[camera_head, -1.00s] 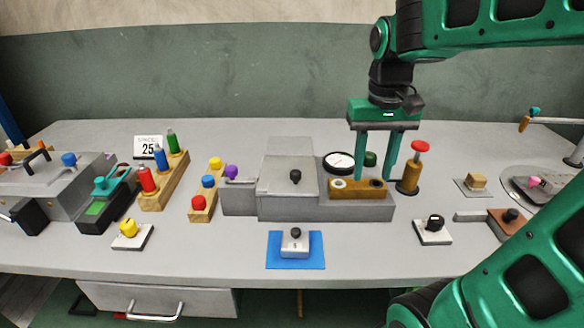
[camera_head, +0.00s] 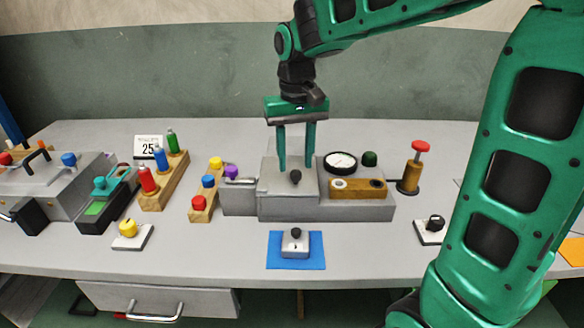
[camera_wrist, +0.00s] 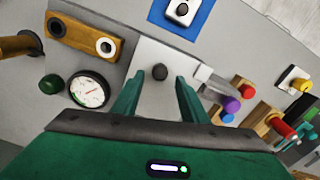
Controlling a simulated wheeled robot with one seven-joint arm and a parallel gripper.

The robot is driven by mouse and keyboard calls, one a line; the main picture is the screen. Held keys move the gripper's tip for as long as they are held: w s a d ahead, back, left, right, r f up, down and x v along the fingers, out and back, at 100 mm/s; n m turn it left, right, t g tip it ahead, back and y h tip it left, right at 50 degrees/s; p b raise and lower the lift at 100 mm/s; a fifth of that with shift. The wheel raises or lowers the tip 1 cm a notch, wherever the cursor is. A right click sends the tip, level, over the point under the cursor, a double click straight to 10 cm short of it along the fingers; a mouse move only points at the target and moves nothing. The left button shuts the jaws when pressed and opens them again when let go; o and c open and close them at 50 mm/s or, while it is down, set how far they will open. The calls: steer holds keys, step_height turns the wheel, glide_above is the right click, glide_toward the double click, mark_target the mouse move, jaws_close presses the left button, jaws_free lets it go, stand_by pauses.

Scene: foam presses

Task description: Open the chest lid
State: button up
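The chest appears to be the grey box (camera_head: 287,208) in the middle of the table. Its pale grey lid (camera_head: 270,182) bears a black knob (camera_head: 295,177) and looks shut. My gripper (camera_head: 297,168) is over the lid, pointing down, with its two green fingers apart and nothing between them. In the head view the fingertips are close to the knob, seemingly behind it. In the wrist view the lid (camera_wrist: 160,100) lies between and beyond the open fingers, with the knob (camera_wrist: 160,72) ahead of them, apart from both. The fingers hide part of the lid's rear.
A dial gauge (camera_head: 341,162) and a wooden block (camera_head: 358,188) sit right of the lid. A red-topped post (camera_head: 411,168) stands farther right. Racks of coloured pegs (camera_head: 165,182) stand left. A blue mat (camera_head: 281,254) with a small knobbed block lies in front.

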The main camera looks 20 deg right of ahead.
mark_target(295, 171)
steer(key=shift+f, duration=1.5)
